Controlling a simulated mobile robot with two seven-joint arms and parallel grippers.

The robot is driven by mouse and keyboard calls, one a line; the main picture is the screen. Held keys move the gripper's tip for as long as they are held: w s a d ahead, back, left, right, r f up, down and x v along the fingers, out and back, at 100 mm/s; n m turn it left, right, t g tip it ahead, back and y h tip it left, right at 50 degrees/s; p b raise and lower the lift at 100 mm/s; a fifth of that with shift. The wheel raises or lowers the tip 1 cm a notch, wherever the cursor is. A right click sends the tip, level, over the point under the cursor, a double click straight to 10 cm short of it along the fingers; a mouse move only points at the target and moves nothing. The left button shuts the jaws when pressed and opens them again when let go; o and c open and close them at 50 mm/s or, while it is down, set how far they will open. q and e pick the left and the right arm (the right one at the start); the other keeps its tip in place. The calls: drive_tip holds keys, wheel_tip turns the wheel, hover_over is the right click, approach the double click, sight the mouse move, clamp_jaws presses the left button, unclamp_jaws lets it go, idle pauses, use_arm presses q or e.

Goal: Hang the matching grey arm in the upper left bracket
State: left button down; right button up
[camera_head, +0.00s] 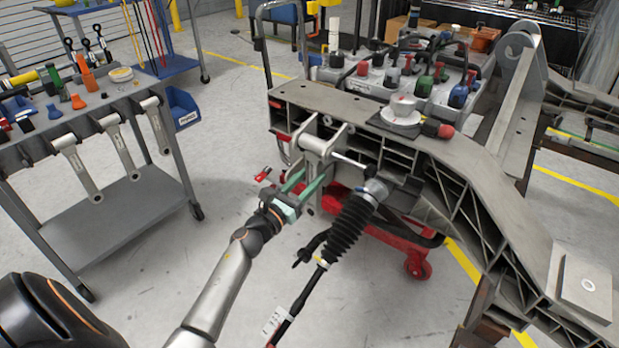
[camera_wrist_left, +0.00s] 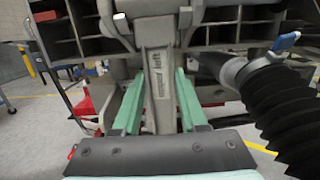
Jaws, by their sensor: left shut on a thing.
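My left gripper (camera_head: 310,179) is shut on a grey arm (camera_wrist_left: 160,88), with its teal fingers on either side of the arm's shank in the left wrist view. The arm stands roughly upright with lettering on its face. Its upper end is at the grey upper left bracket (camera_head: 318,130) on the chassis frame's near side. I cannot tell whether the arm's top is fully seated between the bracket's lugs. My fingers hide part of the arm in the head view. My right gripper is not in view.
A black ribbed boot with a shaft (camera_head: 347,222) sticks out just right of my gripper. Floor between is clear.

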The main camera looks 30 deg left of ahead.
use_arm(q)
drive_tip(key=shift+r, duration=0.15)
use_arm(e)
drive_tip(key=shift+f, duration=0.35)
